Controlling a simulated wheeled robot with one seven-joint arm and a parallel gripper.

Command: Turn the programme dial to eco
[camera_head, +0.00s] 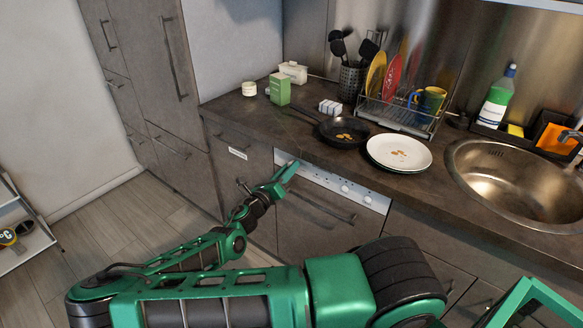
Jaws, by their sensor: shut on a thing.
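The dishwasher's pale control panel (325,182) runs just under the counter edge, above a dark door with a bar handle. The dial's pointer and any eco mark cannot be read.
A frying pan (343,132) and a white plate (399,152) with food scraps stand on the counter above. A dish rack (398,115) and the sink (515,185) are further right. Cabinet handles project left of the panel.

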